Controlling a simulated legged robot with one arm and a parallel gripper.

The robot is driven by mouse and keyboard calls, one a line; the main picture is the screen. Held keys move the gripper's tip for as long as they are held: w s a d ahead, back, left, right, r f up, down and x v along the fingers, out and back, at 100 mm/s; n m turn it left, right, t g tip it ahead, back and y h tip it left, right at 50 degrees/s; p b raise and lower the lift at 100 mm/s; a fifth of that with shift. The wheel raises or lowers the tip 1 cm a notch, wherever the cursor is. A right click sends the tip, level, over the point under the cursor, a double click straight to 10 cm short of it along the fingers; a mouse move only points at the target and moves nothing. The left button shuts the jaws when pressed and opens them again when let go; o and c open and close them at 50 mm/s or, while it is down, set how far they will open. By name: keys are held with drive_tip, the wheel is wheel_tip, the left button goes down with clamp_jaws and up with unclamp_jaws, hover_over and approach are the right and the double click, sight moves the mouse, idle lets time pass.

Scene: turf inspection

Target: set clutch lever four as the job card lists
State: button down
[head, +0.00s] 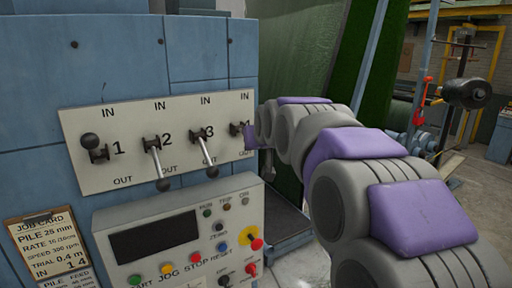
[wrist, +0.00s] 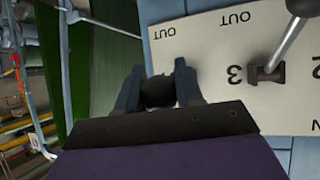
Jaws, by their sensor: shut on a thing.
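The lever panel (head: 130,178) is a cream plate on a blue machine, with numbered levers between IN above and OUT below. Lever 1 (head: 90,141) has its black knob raised toward IN. Lever 2 (head: 162,184) and lever 3 (head: 212,170) hang toward OUT. Lever four is mostly hidden behind my arm in the head view. In the wrist view my gripper (wrist: 158,90) is shut on a dark round knob, clutch lever four (wrist: 158,92), beside the number 3. Its exact setting cannot be told. The job card (head: 48,245) reads "IN 1 4".
A control box (head: 180,215) with a dark display, several coloured buttons and a red knob (head: 256,243) juts out below the panel. Green turf (head: 383,60) hangs behind my arm. A blue post and a red fitting (head: 421,95) stand at the right.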

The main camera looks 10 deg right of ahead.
drive_tip(key=r, duration=0.4)
drive_tip(key=shift+w+r+b, duration=0.15)
drive_tip(key=shift+w+b, duration=0.05)
drive_tip(key=shift+b, duration=0.1)
drive_tip(key=shift+w+a+r, duration=0.15)
drive_tip(key=shift+w+r, duration=0.1)
drive_tip(key=shift+r, duration=0.3)
drive_tip(key=shift+w+a+r, duration=0.1)
drive_tip(key=shift+w+r, duration=0.15)
drive_tip(key=shift+r, duration=0.3)
drive_tip(key=c, duration=1.2)
unclamp_jaws()
drive_tip(key=o, duration=0.4)
drive_tip(key=shift+w+f, duration=0.15)
drive_tip(key=shift+w, duration=0.05)
drive_tip(key=shift+o, duration=0.2)
drive_tip(key=shift+s, duration=0.15)
